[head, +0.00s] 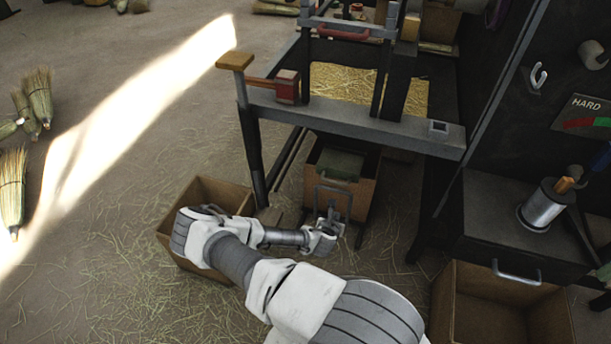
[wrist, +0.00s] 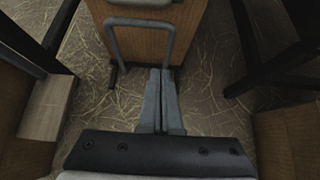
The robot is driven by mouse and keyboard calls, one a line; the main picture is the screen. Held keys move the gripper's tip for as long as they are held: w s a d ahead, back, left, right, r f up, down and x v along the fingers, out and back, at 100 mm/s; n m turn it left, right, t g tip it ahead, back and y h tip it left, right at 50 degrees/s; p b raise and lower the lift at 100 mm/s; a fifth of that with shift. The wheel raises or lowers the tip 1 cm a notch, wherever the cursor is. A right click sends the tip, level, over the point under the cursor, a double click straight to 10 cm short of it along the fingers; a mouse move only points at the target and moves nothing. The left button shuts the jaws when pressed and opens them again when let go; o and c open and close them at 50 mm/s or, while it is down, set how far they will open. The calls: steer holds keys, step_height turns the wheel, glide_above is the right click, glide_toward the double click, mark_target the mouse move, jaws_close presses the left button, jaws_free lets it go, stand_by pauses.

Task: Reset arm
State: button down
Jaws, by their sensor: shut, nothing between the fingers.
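My arm reaches out over the floor in front of the workbench. My gripper (head: 330,212) is low, in front of the wooden bin under the bench (head: 356,204). In the wrist view my gripper (wrist: 160,72) shows two grey fingers side by side, shut with nothing between them. A grey metal loop handle (wrist: 140,23) on the face of the wooden bin (wrist: 190,22) is just beyond the fingertips. I cannot tell whether the fingers touch it. A green object (head: 340,163) lies in that bin.
An open wooden box (head: 228,190) stands left of my gripper, partly behind my arm. Another open box (head: 480,325) is at lower right. The workbench (head: 350,118) and its legs rise close ahead.

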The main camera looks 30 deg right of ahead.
steer(key=w+a+r+m+g+y, duration=0.1)
steer(key=w+a+r+m+y, duration=0.1)
steer(key=a+r+m, duration=0.65)
steer(key=w+a+r+m+g+y, duration=0.15)
steer(key=a+r+m, duration=0.35)
steer(key=r, duration=0.7)
steer(key=w+a+r+m+g+y, duration=0.1)
steer(key=a+r+m+y, duration=0.2)
steer(key=a+r+m, duration=0.45)
steer(key=s+a+r+m+t+y, duration=0.1)
steer(key=s+a+r, duration=0.2)
steer(key=r, duration=0.5)
steer(key=s+a+r+t+y, duration=0.15)
steer(key=s+r, duration=0.25)
steer(key=r, duration=0.5)
steer(key=s+a+r+m, duration=0.1)
steer(key=s+r+m, duration=0.1)
steer(key=s+r, duration=0.35)
steer(key=s+a+r+m, duration=0.1)
steer(key=s+r+m, duration=0.15)
steer(key=s, duration=0.65)
step_height(320, 180, up, 25)
steer(key=p, duration=2.4)
steer(key=shift+w+a+f+h, duration=0.15)
steer(key=shift+a+f+h, duration=0.05)
steer(key=shift+h, duration=0.2)
